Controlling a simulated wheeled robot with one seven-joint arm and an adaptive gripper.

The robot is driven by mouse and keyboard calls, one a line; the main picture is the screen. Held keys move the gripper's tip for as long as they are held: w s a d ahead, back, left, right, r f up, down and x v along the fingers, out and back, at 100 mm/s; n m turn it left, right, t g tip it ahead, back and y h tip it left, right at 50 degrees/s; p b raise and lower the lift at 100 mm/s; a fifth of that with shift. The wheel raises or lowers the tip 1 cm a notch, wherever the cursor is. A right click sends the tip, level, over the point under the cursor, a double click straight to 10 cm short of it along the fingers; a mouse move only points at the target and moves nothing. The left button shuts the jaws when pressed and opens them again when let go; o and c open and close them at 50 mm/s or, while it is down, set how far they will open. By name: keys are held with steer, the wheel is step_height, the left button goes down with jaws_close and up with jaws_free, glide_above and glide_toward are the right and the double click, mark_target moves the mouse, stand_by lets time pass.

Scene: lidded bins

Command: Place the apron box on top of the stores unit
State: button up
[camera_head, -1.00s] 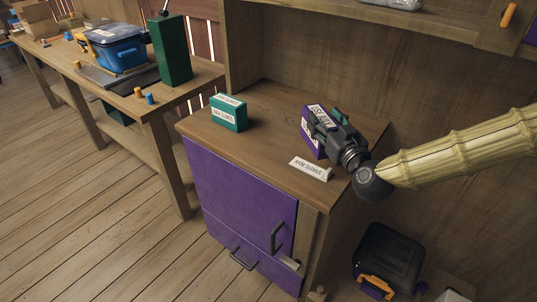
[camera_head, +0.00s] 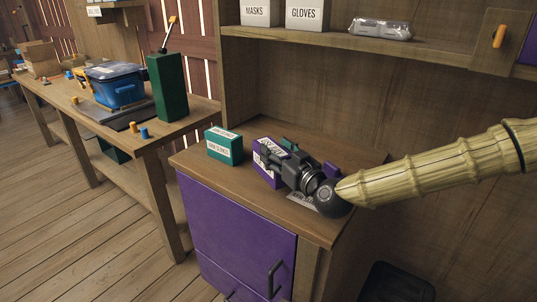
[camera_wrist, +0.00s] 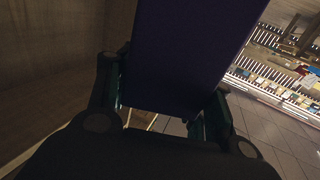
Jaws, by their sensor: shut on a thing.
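The purple box with a white label, seemingly the apron box (camera_head: 261,178), is held by my gripper (camera_head: 278,157). It is upright over the wooden top, close to the right of the teal box; I cannot tell whether it touches the top. In the wrist view the dark purple box (camera_wrist: 185,55) fills the middle, between the two fingers of my gripper (camera_wrist: 165,115). The stores unit seems to be the wooden-topped cabinet (camera_head: 200,167) with the purple door. The box's lower right side is hidden behind my gripper.
A teal labelled box (camera_head: 224,146) stands on the left of the top. A white label card (camera_head: 300,199) is partly hidden by my wrist. A shelf (camera_head: 300,33) above holds white boxes for masks and gloves. A workbench (camera_head: 183,112) stands at left.

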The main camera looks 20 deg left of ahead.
mark_target(269, 139)
steer(key=w+a, duration=0.1)
steer(key=w, duration=0.1)
steer(key=w+a, duration=0.2)
steer(key=w, duration=0.1)
steer(key=shift+w+a+f, duration=0.3)
steer(key=shift+a, duration=0.1)
steer(key=shift+f, duration=1.75)
steer(key=shift+f, duration=0.15)
steer(key=o, duration=1.1)
steer(key=shift+d, duration=0.1)
steer(key=v, duration=1.1)
steer(key=shift+s+d, duration=0.25)
steer(key=shift+s, duration=0.1)
